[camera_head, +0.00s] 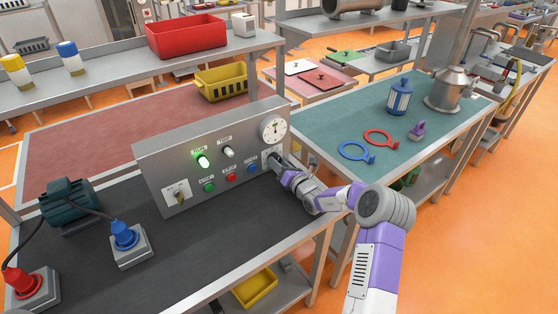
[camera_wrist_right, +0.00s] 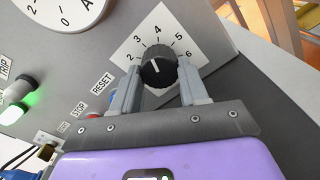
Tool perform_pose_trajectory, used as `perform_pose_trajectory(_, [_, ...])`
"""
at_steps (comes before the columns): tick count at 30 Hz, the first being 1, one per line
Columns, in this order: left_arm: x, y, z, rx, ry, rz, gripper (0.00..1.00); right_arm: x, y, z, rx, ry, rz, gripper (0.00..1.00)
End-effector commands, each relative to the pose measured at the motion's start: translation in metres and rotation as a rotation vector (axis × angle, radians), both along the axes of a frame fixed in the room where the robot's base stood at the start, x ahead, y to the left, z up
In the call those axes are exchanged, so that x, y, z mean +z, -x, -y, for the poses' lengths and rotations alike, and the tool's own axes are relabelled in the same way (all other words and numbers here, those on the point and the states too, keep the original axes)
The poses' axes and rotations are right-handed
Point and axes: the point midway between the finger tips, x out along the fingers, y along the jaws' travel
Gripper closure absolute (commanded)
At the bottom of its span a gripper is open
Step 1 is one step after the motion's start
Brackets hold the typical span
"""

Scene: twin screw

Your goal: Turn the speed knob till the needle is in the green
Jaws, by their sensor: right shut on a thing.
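The speed knob (camera_wrist_right: 158,70) is black with a white pointer line, on a white square dial plate numbered around it. Its line points near 3 to 4. My right gripper (camera_wrist_right: 159,82) is shut on the knob, one finger on each side. In the head view my right gripper (camera_head: 276,162) is at the right end of the grey control panel (camera_head: 160,150) and mostly hides the knob. The round white gauge (camera_head: 272,128) sits above it. Its needle is too small to read, and no green band can be made out. My left gripper is out of view.
The panel also has a lit green lamp (camera_head: 203,161), a white lamp (camera_head: 228,152), a rotary switch (camera_head: 178,195) and coloured push buttons. A motor (camera_head: 68,205) and blue and red plugs are at the left. The dark bench top before the panel is largely clear.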

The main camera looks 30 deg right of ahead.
Motion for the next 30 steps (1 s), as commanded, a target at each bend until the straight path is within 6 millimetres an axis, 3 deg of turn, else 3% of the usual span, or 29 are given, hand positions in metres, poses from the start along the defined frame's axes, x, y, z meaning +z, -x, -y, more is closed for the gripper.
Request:
perform_pose_trajectory(12, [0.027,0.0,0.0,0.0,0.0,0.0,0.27,0.001,0.0,0.0,-0.001,-0.256,-0.022,0.87])
perform_pose_trajectory(30, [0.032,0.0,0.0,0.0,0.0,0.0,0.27,0.0,0.0,-0.001,0.001,-0.322,-0.026,0.87])
